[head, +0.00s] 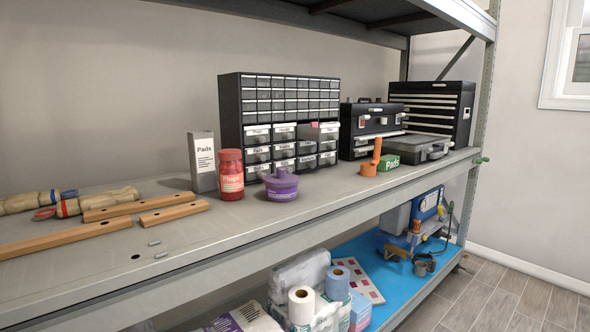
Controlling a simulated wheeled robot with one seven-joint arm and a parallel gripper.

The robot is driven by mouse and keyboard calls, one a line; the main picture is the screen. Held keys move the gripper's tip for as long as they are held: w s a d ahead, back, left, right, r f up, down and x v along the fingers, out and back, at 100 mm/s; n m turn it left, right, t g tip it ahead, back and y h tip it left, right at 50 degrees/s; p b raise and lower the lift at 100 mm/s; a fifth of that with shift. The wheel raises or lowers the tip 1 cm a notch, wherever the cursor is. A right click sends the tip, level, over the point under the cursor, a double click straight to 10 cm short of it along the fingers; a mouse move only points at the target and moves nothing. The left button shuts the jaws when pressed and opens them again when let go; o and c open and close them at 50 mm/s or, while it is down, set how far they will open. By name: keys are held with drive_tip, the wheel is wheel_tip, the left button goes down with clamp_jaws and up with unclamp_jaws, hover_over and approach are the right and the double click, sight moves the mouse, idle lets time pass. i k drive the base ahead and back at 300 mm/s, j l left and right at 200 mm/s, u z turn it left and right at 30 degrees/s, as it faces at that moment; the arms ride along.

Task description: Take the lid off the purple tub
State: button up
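The purple tub (282,193) stands upright on the rack's upper shelf, near the middle. It is low and round with a pale label on its front. Its purple lid (281,177) is on top, with a raised knob in the centre. A red jar (230,176) stands just left of it. My gripper is not in view.
A black drawer cabinet (262,116) stands behind the tub. A grey Pads box (202,162) is left of the jar. Wooden bars (110,207) lie at left. Shelf surface in front of the tub is clear.

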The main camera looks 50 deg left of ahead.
sight(280, 179)
drive_tip(key=i+u, duration=0.2)
drive_tip(key=i, duration=0.65)
drive_tip(key=i+l+u, duration=0.2)
drive_tip(key=i, duration=0.7)
